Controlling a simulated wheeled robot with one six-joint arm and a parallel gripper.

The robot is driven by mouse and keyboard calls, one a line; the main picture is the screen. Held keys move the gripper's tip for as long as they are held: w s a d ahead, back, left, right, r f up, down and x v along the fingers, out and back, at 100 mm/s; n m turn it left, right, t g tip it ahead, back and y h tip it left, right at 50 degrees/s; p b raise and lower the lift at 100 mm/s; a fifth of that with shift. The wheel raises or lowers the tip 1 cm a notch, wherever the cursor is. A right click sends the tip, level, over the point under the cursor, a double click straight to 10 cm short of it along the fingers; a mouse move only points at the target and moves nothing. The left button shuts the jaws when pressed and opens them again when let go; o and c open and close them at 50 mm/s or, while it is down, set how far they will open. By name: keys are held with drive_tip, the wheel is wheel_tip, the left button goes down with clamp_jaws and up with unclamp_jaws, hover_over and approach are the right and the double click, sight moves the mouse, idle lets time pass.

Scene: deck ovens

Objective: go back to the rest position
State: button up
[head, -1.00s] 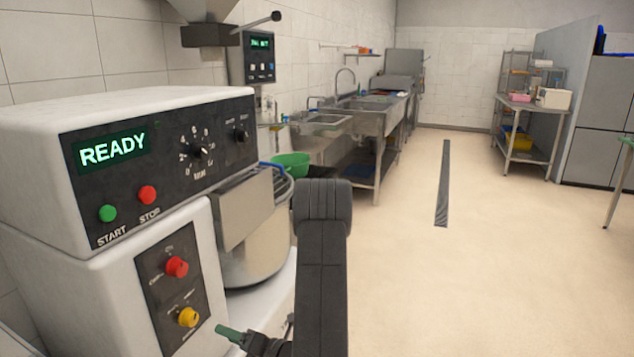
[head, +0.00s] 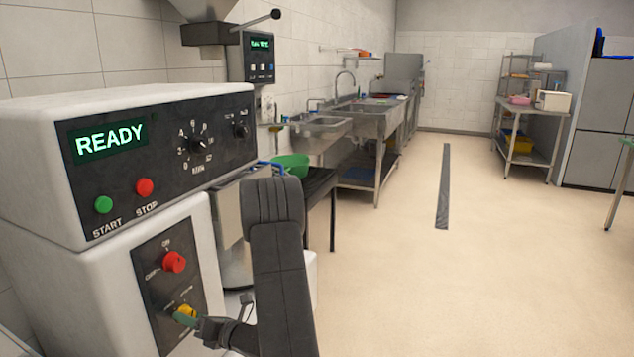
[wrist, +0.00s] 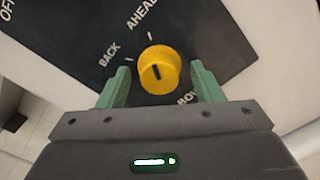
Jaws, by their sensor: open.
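My gripper (wrist: 161,90) is open, its two green fingers standing apart on either side of the yellow knob (wrist: 158,70) in the wrist view. The knob's dark mark stands near upright, between the words BACK and AHEAD. The red knob (head: 174,262) is just above. The machine's display (head: 110,140) reads READY.
A steel bowl (head: 236,262) stands behind my arm, beside the machine. A green tub (head: 291,166) and steel sinks (head: 375,118) line the left wall. A steel rack (head: 520,130) stands far right. The floor (head: 400,290) to the right is clear.

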drive_tip(key=s+d+n+b, duration=0.2)
drive_tip(key=d+n+b, duration=0.2)
drive_tip(key=d+n, duration=0.2)
drive_tip(key=shift+s+d+n, duration=0.15)
drive_tip(key=shift+s+n, duration=0.15)
drive_tip(key=shift+n, duration=0.9)
drive_tip(key=shift+r, duration=0.1)
